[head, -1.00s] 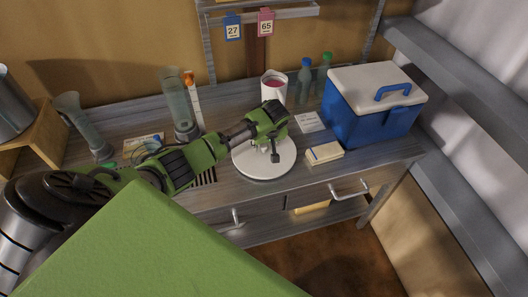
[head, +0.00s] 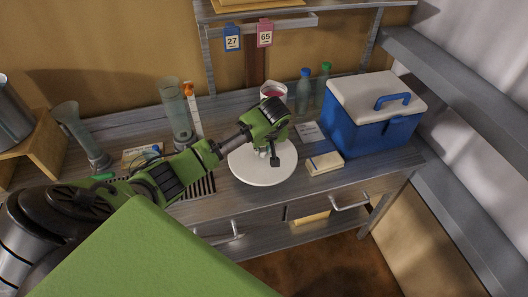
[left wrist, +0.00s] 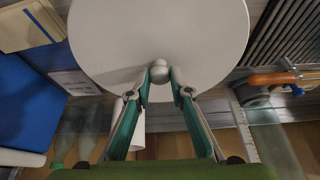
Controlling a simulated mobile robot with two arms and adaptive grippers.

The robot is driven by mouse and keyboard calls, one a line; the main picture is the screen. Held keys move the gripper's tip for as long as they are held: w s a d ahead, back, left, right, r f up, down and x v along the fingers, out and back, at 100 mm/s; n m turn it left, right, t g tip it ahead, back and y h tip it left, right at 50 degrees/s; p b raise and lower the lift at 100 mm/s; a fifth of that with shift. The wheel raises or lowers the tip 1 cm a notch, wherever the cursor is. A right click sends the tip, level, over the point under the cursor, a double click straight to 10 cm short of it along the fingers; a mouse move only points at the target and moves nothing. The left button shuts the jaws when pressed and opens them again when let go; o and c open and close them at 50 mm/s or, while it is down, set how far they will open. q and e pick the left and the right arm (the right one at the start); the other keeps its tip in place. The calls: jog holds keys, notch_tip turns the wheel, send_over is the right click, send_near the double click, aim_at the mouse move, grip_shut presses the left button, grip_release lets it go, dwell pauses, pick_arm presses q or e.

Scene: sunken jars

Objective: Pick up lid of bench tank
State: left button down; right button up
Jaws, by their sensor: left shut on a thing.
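The lid (head: 258,173) is a white round disc with a small knob, near the front of the bench in the head view. It fills the top middle of the left wrist view (left wrist: 160,30). My left gripper (head: 270,157) is over its middle, shut on the round knob (left wrist: 160,69), with a finger on each side (left wrist: 160,84). The lid looks roughly level and slightly above the bench. The tank under it is hidden by the lid. My right gripper is not in view.
A blue cooler (head: 372,132) stands to the right, with a small cream book (head: 325,163) between it and the lid. A white cup of pink liquid (head: 273,89) is just behind my gripper. Glass cylinders (head: 175,110) stand to the left. A front drawer (head: 312,219) is partly open.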

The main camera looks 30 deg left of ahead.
aim_at(261, 154)
pick_arm(q)
jog(key=s+r, duration=0.1)
jog(key=s+d+r, duration=0.1)
jog(key=r, duration=0.1)
jog(key=shift+s+d+r+b, duration=0.1)
jog(key=shift+s+d+b, duration=0.1)
jog(key=shift+b, duration=0.1)
jog(key=s+d+r, duration=0.4)
jog(key=s, duration=0.4)
jog(key=shift+d+r+b, duration=0.15)
jog(key=shift+b, duration=0.2)
